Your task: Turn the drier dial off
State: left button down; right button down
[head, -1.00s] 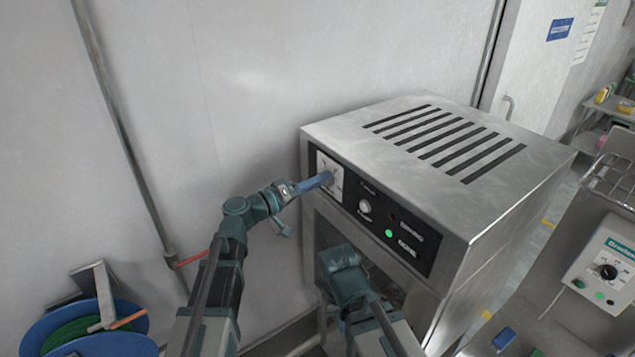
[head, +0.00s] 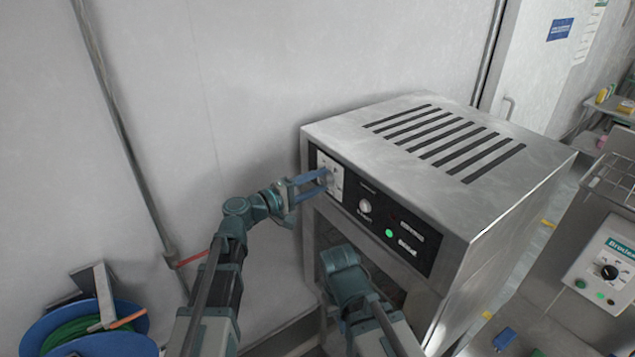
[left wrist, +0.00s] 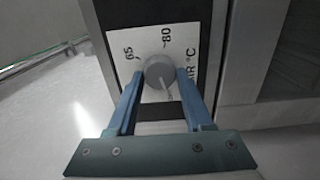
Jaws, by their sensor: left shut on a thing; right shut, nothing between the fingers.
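The drier is a steel box with a slotted top (head: 440,150) and a black control panel (head: 410,232). Its dial is a round grey knob (left wrist: 158,70) on a white plate (head: 330,165) at the panel's left end. In the left wrist view the plate shows 65, 80 and °C, and the knob's pale pointer line slants down. My left gripper (head: 327,178) has its blue fingers shut on the knob, one on either side (left wrist: 160,85). My right gripper (head: 335,285) is lower, in front of the drier's dark lower front; its fingertips are hard to make out.
A smaller knob (head: 365,206) and a lit green button (head: 389,233) are right of the dial. A blue hose reel (head: 90,335) is at lower left. Another control box (head: 605,268) is at right. The wall (head: 190,90) is close behind my left arm.

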dwell(0.5)
pick_arm(q)
jog(key=shift+c, duration=1.5)
grip_release()
jog(key=shift+a, duration=0.1)
jog(key=v, duration=1.3)
jog(key=shift+s+a, duration=0.3)
jog(key=shift+d+f, duration=0.1)
jog(key=shift+f, duration=0.05)
jog(key=s+d+f+m+g+y+b, duration=0.2)
jog(key=s+d+f+g+b, duration=0.15)
jog(key=f, duration=0.45)
jog(key=s+d+f+m+g+y+b, duration=0.2)
jog(key=s+d+f+b, duration=0.15)
jog(key=f, duration=0.55)
jog(key=s+d+f+m+g+y+b, duration=0.2)
jog(key=s+d+f+m+g+b, duration=0.15)
jog(key=f, duration=0.45)
jog(key=s+a+f+m+g+y+b, duration=0.1)
jog(key=s+a+f+y+b, duration=0.1)
jog(key=f, duration=0.5)
jog(key=s+a+f+m+y+b, duration=0.2)
jog(key=s+a+f+y+b, duration=0.1)
jog(key=s+f+y+b, duration=0.2)
notch_tip(320, 180, down, 2)
jog(key=s+y, duration=0.1)
jog(key=y, duration=0.2)
jog(key=shift+g, duration=0.4)
